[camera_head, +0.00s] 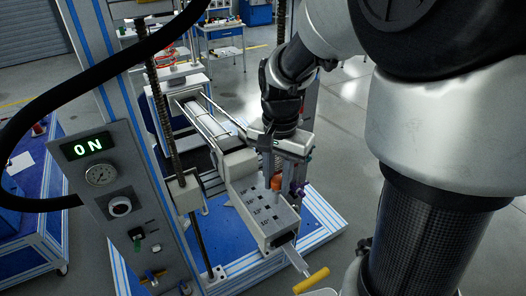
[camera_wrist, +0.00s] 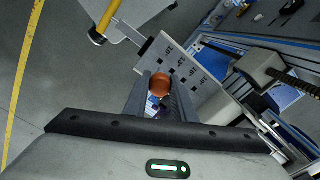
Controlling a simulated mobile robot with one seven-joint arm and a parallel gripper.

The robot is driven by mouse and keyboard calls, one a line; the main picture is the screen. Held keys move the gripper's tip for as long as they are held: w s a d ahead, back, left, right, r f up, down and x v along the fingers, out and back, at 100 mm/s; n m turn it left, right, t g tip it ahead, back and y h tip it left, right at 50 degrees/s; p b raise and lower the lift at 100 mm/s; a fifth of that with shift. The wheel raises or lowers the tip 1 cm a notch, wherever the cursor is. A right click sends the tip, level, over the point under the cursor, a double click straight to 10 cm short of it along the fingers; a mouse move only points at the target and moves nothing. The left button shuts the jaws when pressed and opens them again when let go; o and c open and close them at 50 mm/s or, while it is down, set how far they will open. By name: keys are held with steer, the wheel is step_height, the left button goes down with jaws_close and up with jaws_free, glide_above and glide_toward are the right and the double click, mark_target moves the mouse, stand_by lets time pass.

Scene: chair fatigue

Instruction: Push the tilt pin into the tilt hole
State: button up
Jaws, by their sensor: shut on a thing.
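In the wrist view the round orange head (camera_wrist: 160,84) sits between my two dark fingers (camera_wrist: 159,104), and the plate (camera_wrist: 195,66) lies just beyond. The pin's shaft is hidden, so I cannot tell whether its tip is in a hole.
A lever with a yellow handle (camera_head: 312,281) sticks out from the plate's near end. A panel with a lit ON display (camera_head: 88,147) and a gauge stands at left, beside a threaded column (camera_head: 166,105). Open floor (camera_head: 345,125) lies at right.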

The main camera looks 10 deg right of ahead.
mark_target(276, 203)
steer(key=shift+f+b, duration=1.45)
steer(key=shift+f, duration=0.85)
steer(key=shift+f+b, duration=1.9)
steer(key=shift+f, duration=0.95)
steer(key=o, duration=1.1)
steer(key=shift+r, duration=0.2)
step_height(276, 203, up, 17)
steer(key=shift+r+p, duration=0.1)
steer(key=shift+p, duration=0.85)
steer(key=s+r+n+t+p, duration=0.1)
steer(key=s+n+t, duration=0.1)
steer(key=s, duration=0.2)
steer(key=s+r+n+t+p, duration=0.1)
steer(key=s+n, duration=0.2)
steer(key=s, duration=0.1)
steer(key=s+r+n+t+p, duration=0.1)
steer(key=s+n+t, duration=0.1)
steer(key=s+n, duration=0.1)
steer(key=shift+s+r+t+p, duration=0.3)
steer(key=shift+s+p, duration=0.1)
